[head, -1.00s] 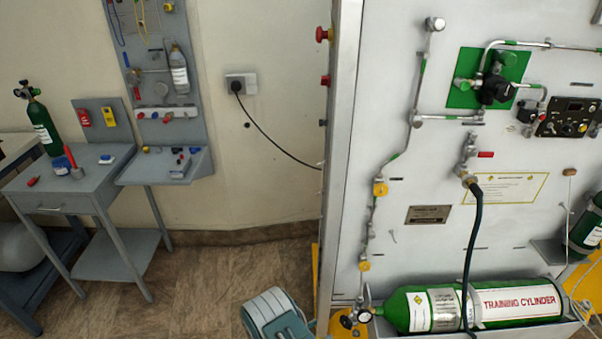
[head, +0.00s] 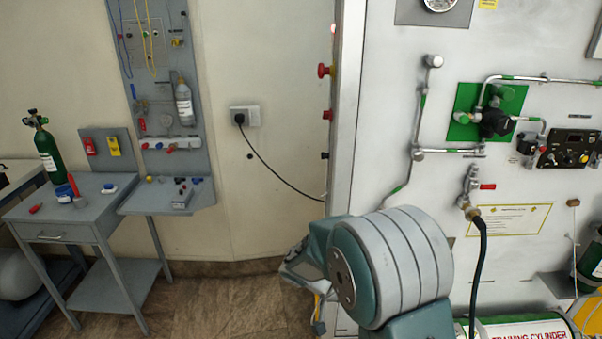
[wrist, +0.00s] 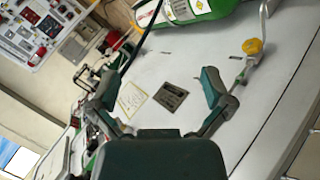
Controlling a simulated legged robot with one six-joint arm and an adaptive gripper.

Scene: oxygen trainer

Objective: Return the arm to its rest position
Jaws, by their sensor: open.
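My gripper (wrist: 158,85) is open and empty in the wrist view, with its two teal fingers spread apart. Behind the fingers is the grey panel, with a small dark nameplate (wrist: 171,97) showing between them. In the head view my arm (head: 395,262) is folded up in the lower middle, its large teal and grey joint covering the lower left of the panel. Part of my arm's end shows just left of that joint, but the fingers cannot be made out there.
The white panel (head: 400,90) fills the right side, with pipes, a green-backed valve (head: 492,112) and a black hose (head: 479,270). The training cylinder (head: 525,330) lies below. A grey side table (head: 100,210) stands at left. Floor is clear between them.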

